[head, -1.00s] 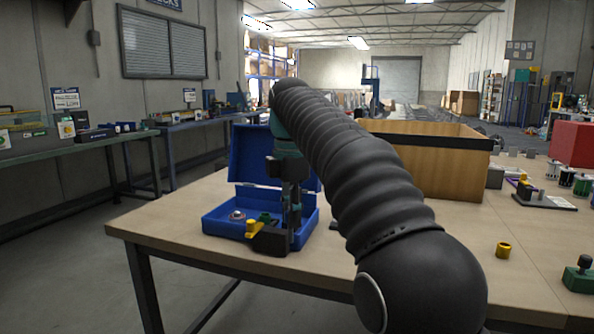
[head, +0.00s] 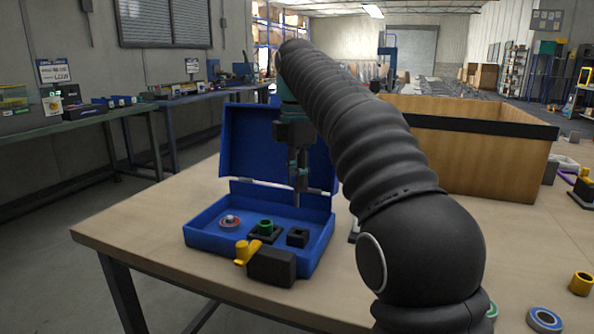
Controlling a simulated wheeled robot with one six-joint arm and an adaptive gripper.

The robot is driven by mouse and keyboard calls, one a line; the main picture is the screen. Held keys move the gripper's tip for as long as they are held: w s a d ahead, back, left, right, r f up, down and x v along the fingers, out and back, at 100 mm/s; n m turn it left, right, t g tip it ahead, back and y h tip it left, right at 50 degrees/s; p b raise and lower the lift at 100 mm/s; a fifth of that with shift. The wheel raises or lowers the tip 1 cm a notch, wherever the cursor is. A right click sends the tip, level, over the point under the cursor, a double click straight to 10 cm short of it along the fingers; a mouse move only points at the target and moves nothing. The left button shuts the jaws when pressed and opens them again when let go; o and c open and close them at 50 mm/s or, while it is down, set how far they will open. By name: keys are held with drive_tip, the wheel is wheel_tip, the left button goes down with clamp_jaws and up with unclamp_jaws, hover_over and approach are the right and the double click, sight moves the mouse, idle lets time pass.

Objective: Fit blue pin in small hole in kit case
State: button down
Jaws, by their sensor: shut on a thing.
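The blue kit case (head: 205,243) stands open on the table, its lid (head: 258,140) upright at the back. Inside are a red and grey round part (head: 230,221), a green cylinder (head: 265,227) on a dark base, and a black block with an opening in its top (head: 297,237). I cannot tell for sure which opening is the small hole. My gripper (head: 300,196) points down over the case's back right, above and behind the black block. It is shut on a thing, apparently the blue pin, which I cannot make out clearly.
A yellow part (head: 246,252) with a dark block (head: 271,267) overlaps the case's front wall. A wooden box (head: 480,165) stands behind on the right. A yellow ring (head: 581,283) and a blue-and-white ring (head: 544,319) lie at the right. The table left of the case is clear.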

sight(298, 200)
drive_tip(key=shift+d+f+b, duration=0.1)
drive_tip(key=shift+f+b, duration=0.55)
drive_tip(key=shift+f, duration=1.8)
drive_tip(key=shift+d+p, duration=0.1)
drive_tip(key=shift+p, duration=0.6)
drive_tip(key=shift+f+b, duration=1.05)
drive_tip(key=shift+f, duration=0.85)
drive_tip(key=c, duration=0.9)
unclamp_jaws()
drive_tip(key=shift+r, duration=3.75)
